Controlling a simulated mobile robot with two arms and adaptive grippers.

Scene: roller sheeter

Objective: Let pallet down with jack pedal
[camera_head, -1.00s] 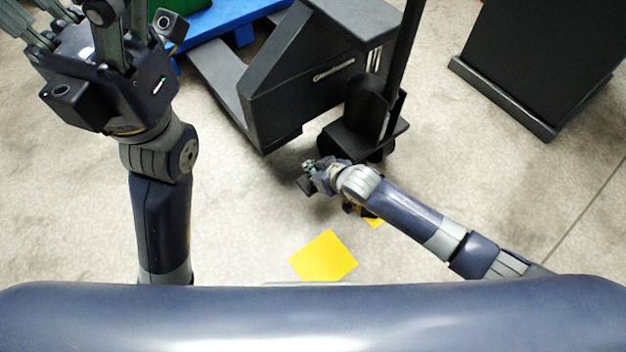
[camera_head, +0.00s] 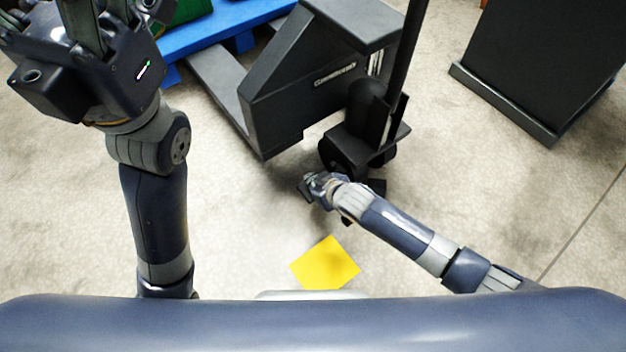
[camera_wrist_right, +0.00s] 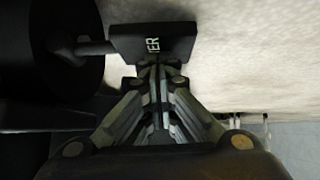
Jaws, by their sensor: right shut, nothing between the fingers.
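The jack pedal (camera_wrist_right: 155,42) is a black plate with pale lettering, joined by a short rod to a dark round part in the right wrist view. My right gripper (camera_wrist_right: 160,72) is shut and empty, its fingertips at the pedal's near edge; I cannot tell if they touch. In the head view my right gripper (camera_head: 318,188) is low in front of the jack, its fingertips hidden. The black pallet jack (camera_head: 310,85) stands at the top middle, its forks toward the blue pallet (camera_head: 220,30). My left gripper (camera_head: 85,30) is raised at upper left, fingers spread and partly cut off.
A tall black cabinet (camera_head: 545,65) stands at the upper right. The jack's upright handle (camera_head: 405,55) rises beside its body. A yellow floor marking (camera_head: 325,263) lies in front of me.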

